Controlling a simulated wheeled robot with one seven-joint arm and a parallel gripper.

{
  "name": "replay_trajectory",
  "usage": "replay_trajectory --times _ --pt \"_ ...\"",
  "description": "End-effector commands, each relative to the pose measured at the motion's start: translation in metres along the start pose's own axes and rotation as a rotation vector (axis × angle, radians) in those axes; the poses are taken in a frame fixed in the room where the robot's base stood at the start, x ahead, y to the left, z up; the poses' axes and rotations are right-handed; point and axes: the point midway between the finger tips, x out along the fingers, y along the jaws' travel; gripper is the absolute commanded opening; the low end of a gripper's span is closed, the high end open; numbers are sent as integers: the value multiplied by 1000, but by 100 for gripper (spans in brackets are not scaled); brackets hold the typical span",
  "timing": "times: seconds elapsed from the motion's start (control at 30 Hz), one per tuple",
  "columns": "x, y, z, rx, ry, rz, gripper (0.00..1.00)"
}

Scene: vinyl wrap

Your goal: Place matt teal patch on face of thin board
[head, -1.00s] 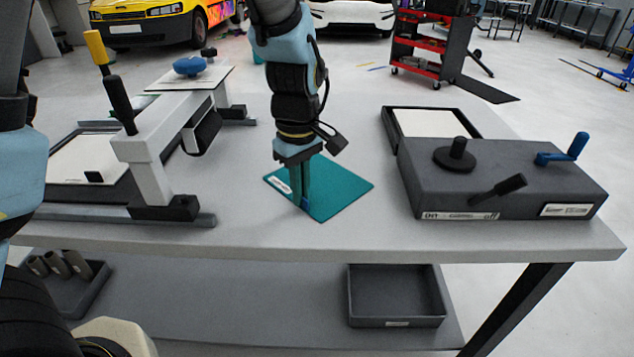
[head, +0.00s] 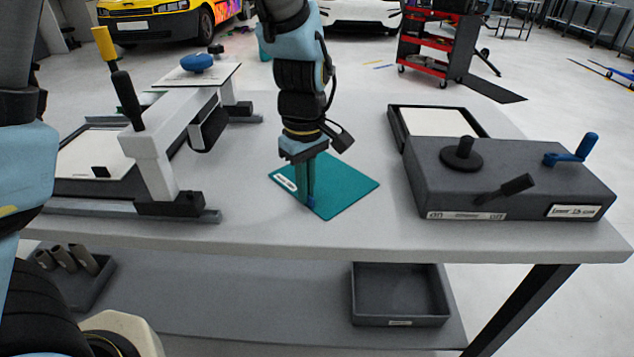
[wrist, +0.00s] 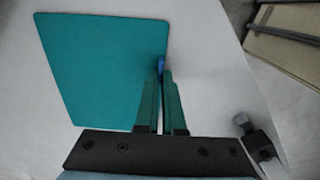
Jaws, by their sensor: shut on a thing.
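The matt teal patch (head: 335,190) is a flat teal square with a white label at its left corner. It lies on the table at the middle, and fills the left of the wrist view (wrist: 105,70). My gripper (head: 309,203) points down at the patch's near edge. Its fingers are together on a small blue tab (wrist: 161,62) at the patch's edge. Pale flat panels lie in the left frame (head: 92,152) and in the dark tray (head: 440,122) at right; another thin board (head: 222,77) with a blue knob is at back left. I cannot tell which is the task's board.
A clamp-like frame with a black-and-yellow lever (head: 112,70) stands at left. A dark grey box (head: 510,180) with a blue crank handle stands at right. The table (head: 330,235) is clear around the patch. A lower shelf holds a dark empty bin (head: 400,300).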

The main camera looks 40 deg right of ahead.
Motion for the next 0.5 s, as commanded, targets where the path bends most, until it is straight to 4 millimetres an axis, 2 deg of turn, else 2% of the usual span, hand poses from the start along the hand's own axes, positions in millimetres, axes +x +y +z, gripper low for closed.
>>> replay_trajectory --times 0.27,0.37,0.5 --pt "-12 1 0 1 1 3 0" --pt "-28 1 0 -1 1 6 0" --pt "-65 2 0 1 2 9 0"
